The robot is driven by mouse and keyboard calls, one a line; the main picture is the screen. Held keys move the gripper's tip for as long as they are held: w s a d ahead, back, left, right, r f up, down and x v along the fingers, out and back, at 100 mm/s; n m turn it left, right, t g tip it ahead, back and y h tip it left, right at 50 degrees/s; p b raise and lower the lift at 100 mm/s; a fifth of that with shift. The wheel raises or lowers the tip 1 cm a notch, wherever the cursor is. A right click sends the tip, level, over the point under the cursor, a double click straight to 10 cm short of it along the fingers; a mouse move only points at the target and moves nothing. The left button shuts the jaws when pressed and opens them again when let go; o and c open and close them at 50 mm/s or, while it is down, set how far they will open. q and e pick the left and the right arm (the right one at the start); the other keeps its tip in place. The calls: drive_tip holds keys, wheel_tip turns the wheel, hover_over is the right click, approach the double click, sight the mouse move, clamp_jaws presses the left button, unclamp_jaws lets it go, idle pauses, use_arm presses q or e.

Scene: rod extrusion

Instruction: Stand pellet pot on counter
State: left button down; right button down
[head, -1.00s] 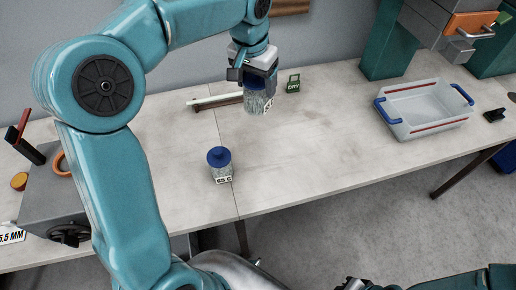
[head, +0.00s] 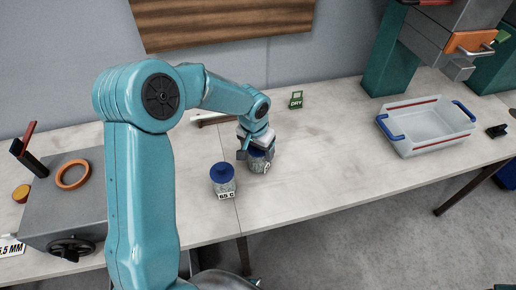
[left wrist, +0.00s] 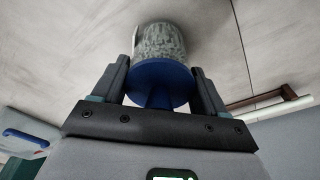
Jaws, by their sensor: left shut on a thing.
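My left gripper (head: 258,146) is shut on a clear pellet pot (head: 260,162) with grey pellets and a blue lid. The pot is upright, low over the counter (head: 330,145); I cannot tell whether its base touches. In the left wrist view the pot's blue lid (left wrist: 160,82) sits between the two fingers of the left gripper (left wrist: 163,85), with its clear body (left wrist: 160,42) beyond. A second pot (head: 223,181), with a blue lid and a "65 C" label, stands just left of the held one. My right gripper is not in view.
A white tray with blue handles (head: 428,143) stands at the right. A green "DRY" sign (head: 296,100) stands at the back. A grey machine with an orange ring (head: 73,175) is at the left. The counter between the held pot and the tray is clear.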

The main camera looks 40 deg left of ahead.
use_arm(q)
drive_tip(key=shift+f, duration=0.15)
drive_tip(key=shift+c, duration=0.2)
unclamp_jaws()
drive_tip(key=shift+r, duration=0.25)
wheel_tip(320, 180, up, 12)
drive_tip(key=s, duration=0.2)
drive_tip(key=shift+f, duration=0.15)
drive_tip(key=shift+d, duration=0.1)
